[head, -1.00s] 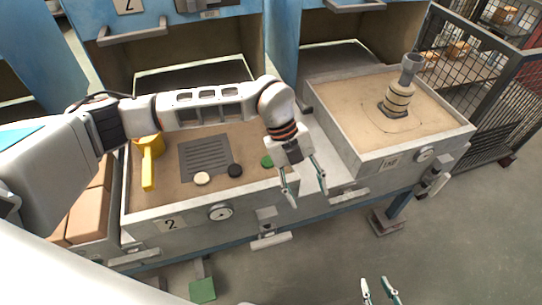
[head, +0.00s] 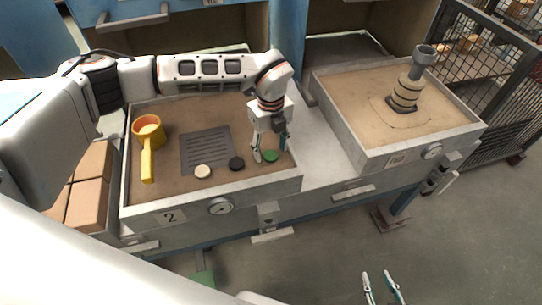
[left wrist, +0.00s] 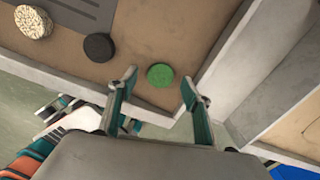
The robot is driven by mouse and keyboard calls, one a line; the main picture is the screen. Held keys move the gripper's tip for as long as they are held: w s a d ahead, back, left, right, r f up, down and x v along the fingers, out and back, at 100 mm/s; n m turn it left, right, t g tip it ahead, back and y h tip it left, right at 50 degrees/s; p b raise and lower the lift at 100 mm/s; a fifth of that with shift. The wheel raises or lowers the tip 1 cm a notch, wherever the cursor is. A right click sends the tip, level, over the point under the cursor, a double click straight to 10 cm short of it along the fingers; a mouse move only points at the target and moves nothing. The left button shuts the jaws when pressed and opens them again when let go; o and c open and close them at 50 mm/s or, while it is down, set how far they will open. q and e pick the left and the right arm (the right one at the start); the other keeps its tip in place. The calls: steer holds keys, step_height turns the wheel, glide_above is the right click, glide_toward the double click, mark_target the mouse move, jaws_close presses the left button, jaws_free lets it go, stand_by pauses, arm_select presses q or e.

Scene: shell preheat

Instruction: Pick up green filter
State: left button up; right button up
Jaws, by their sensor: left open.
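The green filter (head: 270,156) is a small round disc lying on the sand of the left tray (head: 240,192), near its front right corner. In the left wrist view the green filter (left wrist: 160,75) lies just beyond and between the fingertips. My left gripper (head: 270,157) is open and empty, pointing down at the filter; it also shows in the left wrist view (left wrist: 160,83). My right gripper (head: 384,280) shows only its fingertips at the bottom edge, apart and with nothing between them.
A black disc (head: 236,163) and a cream disc (head: 203,172) lie left of the green one, in front of a grey grate (head: 206,148). A yellow ladle (head: 148,150) lies further left. A second tray (head: 361,146) at right holds a ringed column (head: 408,88).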

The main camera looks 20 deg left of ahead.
arm_select(q)
steer(key=shift+f, duration=0.85)
steer(key=shift+r, duration=0.1)
steer(key=c, duration=0.9)
